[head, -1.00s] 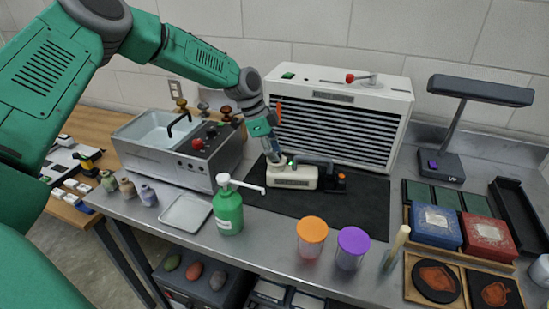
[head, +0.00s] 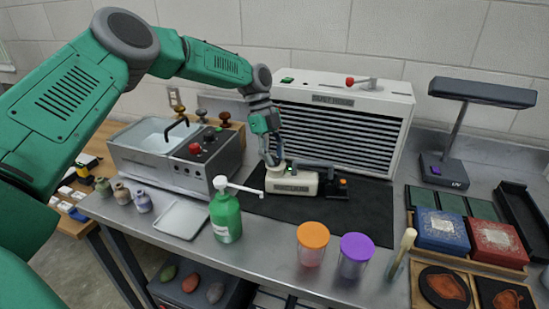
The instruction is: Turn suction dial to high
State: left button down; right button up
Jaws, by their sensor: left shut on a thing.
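A small cream unit (head: 294,186) with a dark label, a black handle-like part and an orange button lies on the black mat (head: 352,213). My left gripper (head: 272,161) points down onto the left end of its top. It is shut on the small pale dial (head: 271,169) there, which the fingers largely hide. The dial's setting cannot be read. A small green spot shows beside the fingers. My right gripper is not in view.
A white louvred extraction box (head: 343,95) with a red-knobbed lever stands behind the mat. A sink unit (head: 175,155) is left, a green pump bottle (head: 226,216) in front left. Orange- (head: 312,236) and purple-lidded (head: 356,248) cups stand in front. A lamp (head: 455,135) is right.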

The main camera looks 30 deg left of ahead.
pick_arm(q)
jog(key=shift+f, duration=0.1)
dwell(0.4)
jog(key=c, duration=1.3)
grip_release()
jog(key=shift+c, duration=0.2)
jog(key=v, duration=1.2)
jog(key=shift+w, duration=0.2)
jog(key=shift+f, duration=0.1)
